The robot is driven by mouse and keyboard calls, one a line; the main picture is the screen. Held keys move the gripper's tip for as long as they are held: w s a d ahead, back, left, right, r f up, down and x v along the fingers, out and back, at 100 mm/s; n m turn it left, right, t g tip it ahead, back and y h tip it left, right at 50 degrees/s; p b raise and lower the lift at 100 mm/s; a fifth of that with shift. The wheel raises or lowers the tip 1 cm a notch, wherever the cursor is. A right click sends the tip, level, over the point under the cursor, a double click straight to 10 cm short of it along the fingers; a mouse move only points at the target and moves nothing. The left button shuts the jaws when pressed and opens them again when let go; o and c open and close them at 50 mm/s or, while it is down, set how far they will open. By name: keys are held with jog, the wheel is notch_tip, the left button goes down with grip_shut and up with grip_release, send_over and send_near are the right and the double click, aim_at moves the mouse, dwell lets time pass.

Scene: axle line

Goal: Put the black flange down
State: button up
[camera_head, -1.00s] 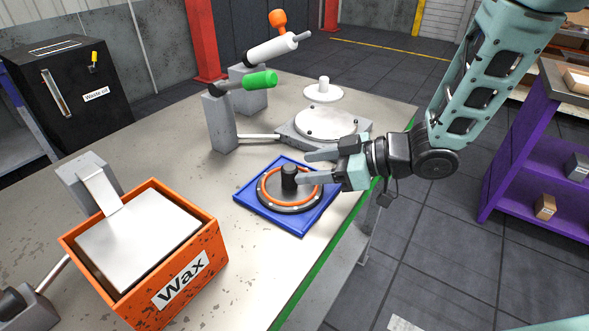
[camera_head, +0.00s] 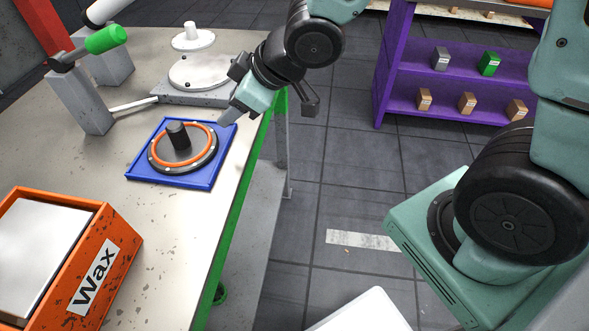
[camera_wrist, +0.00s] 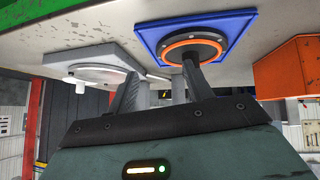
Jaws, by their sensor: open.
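The black flange (camera_head: 206,158) with its upright black hub (camera_head: 177,136) and an orange ring (camera_head: 192,154) lies on the blue square tray (camera_head: 207,182) on the table. My gripper (camera_head: 227,113) is to the right of and above the flange in the head view, apart from it. In the wrist view my gripper (camera_wrist: 160,85) shows two spread fingers with nothing between them. The flange (camera_wrist: 207,47) and the blue tray (camera_wrist: 147,37) appear beyond the fingertips there, upside down.
The orange Wax box (camera_head: 112,240) stands at the table's front left. A grey plate fixture (camera_head: 222,95) with a white disc (camera_head: 196,70) is behind the tray. A green-handled lever (camera_head: 106,39) stands at the left. A purple shelf (camera_head: 400,62) is across the floor at right.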

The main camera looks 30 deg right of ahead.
jog(key=s+r+m+g+h, duration=0.1)
jog(key=s+g+h, duration=0.4)
jog(key=s, duration=1.5)
jog(key=shift+s+d+m+g, duration=0.3)
jog(key=shift+d+m+g, duration=0.15)
jog(key=shift+m+g, duration=0.4)
jog(key=shift+r, duration=0.1)
jog(key=shift+r+p, duration=0.45)
